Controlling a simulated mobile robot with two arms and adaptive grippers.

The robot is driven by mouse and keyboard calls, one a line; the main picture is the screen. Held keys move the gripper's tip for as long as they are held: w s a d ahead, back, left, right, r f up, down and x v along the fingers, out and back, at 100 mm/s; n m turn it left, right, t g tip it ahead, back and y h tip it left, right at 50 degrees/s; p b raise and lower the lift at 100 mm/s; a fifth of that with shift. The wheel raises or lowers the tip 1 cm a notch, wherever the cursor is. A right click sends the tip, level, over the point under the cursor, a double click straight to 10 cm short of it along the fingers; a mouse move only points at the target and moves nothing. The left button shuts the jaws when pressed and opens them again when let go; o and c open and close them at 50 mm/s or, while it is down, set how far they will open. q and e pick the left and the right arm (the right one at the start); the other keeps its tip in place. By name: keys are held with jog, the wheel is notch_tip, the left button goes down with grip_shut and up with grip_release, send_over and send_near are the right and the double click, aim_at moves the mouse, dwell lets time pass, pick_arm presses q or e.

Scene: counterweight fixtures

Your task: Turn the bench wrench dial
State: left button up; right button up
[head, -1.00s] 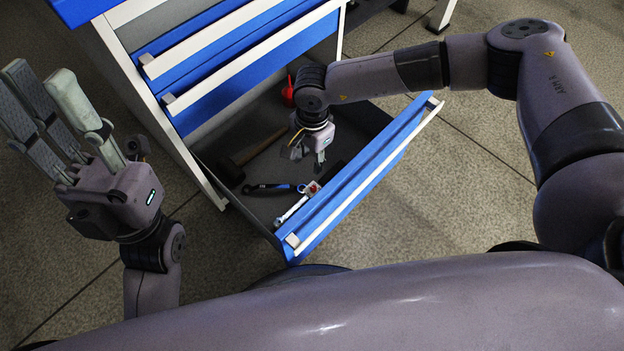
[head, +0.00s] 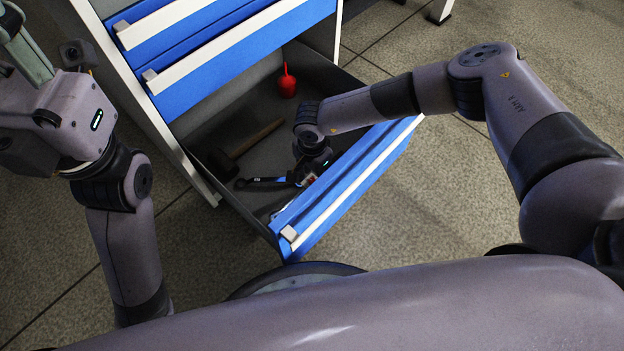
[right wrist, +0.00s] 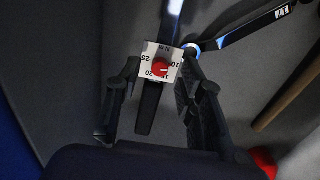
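The wrench dial, a white plate with numbers and a red knob, shows in the right wrist view (right wrist: 160,66). It sits on the torque wrench, whose dark handle (right wrist: 148,110) runs below it and whose bright shaft runs above. My right gripper (right wrist: 161,62) is open, with one finger on each side of the plate. I cannot tell whether the fingers touch it. In the head view the right gripper (head: 304,174) is down in the open drawer and hides most of the wrench; a bit of the dial (head: 311,179) shows. My left gripper (head: 22,45) is raised at the upper left, its fingertips cut off.
The open drawer (head: 345,192) has a blue front with a pale handle close on the right. Inside lie a wooden-handled hammer (head: 252,140), a blue-and-black wrench (head: 262,182) beside the gripper, and a red can (head: 287,85) at the back. Closed drawers (head: 225,55) overhang behind.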

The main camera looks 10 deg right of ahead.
jog(key=shift+f, duration=0.55)
jog(key=shift+c, duration=0.5)
grip_shut()
